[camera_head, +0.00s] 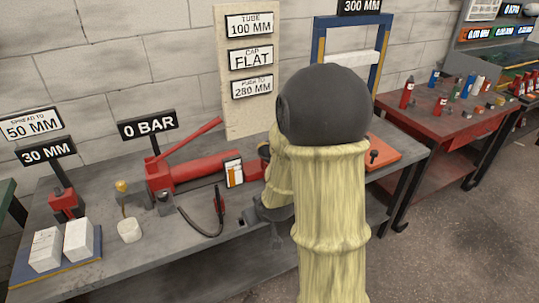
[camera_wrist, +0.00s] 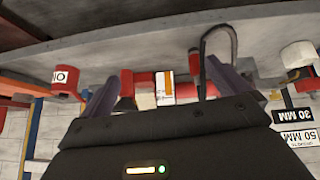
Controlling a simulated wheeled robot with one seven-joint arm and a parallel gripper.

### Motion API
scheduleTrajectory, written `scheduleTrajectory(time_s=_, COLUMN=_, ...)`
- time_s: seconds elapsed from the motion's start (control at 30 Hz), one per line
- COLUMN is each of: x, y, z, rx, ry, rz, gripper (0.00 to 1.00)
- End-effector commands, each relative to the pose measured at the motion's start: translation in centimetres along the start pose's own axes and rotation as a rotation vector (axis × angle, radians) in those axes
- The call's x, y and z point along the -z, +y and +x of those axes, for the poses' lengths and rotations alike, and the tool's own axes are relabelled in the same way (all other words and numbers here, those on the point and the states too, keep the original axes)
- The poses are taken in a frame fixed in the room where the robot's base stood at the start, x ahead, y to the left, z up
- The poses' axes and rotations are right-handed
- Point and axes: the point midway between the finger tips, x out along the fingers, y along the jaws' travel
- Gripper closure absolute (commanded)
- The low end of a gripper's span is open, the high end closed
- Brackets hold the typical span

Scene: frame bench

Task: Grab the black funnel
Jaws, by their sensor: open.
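My own arm covers part of the bench in the head view, and my gripper body covers the lower part of the wrist view. My gripper (camera_head: 268,212) is low over the front part of the bench in the head view, partly hidden by my arm. In the wrist view its two fingers (camera_wrist: 168,84) are spread apart with nothing seen held between them. Beyond them are a red cylinder and a white-and-orange card (camera_wrist: 164,88).
On the grey bench (camera_head: 180,260) stand a red hand pump (camera_head: 195,170) with a black hose (camera_head: 195,222), a white rounded block (camera_head: 130,230) and two white boxes (camera_head: 62,243). An orange plate (camera_head: 382,150) lies right of my arm. A red table (camera_head: 440,120) with small items stands farther right.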

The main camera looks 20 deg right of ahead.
Motion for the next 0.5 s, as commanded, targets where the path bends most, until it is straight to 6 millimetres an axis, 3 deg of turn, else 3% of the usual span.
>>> scheduleTrajectory(time_s=0.2, x=2.8, y=3.8, z=4.1, rx=0.0, ry=0.241, rz=-0.01, gripper=0.0)
scheduleTrajectory(time_s=0.5, x=4.6, y=9.1, z=6.3, rx=-0.029, ry=0.626, rz=0.052, gripper=0.0)
